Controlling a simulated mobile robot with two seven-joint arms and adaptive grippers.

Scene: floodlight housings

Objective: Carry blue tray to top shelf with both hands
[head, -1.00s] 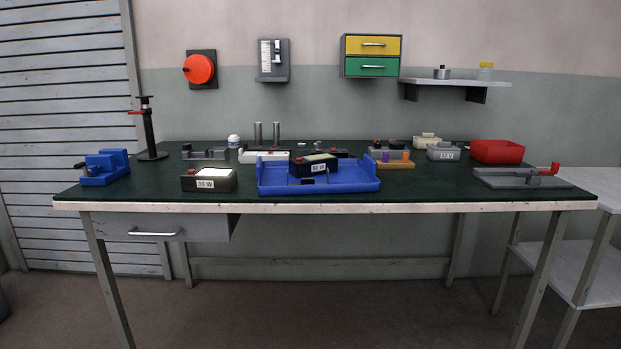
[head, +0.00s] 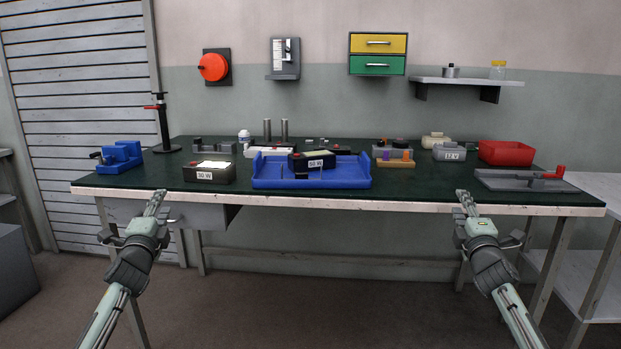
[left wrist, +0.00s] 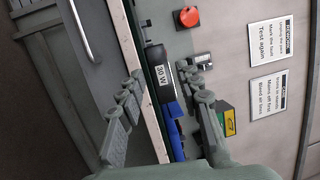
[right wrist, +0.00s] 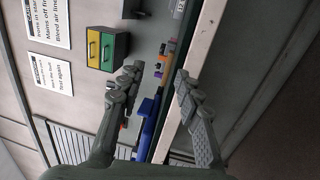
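The blue tray (head: 350,183) lies level near the front edge of the workbench, with a black labelled housing (head: 311,160) in it. It shows partly in the left wrist view (left wrist: 173,110) and the right wrist view (right wrist: 147,108). My left gripper (head: 158,193) is open and empty, in front of the bench, left of the tray and apart from it. My right gripper (head: 464,194) is open and empty, in front of the bench, right of the tray. A white-topped shelf unit (head: 591,186) stands at the right; a wall shelf (head: 455,81) hangs above the bench.
A black labelled housing (head: 208,172) stands just left of the tray. An orange-and-purple block holder (head: 395,162), a grey housing (head: 449,153), a red bin (head: 506,152) and a grey fixture (head: 525,181) are to its right.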

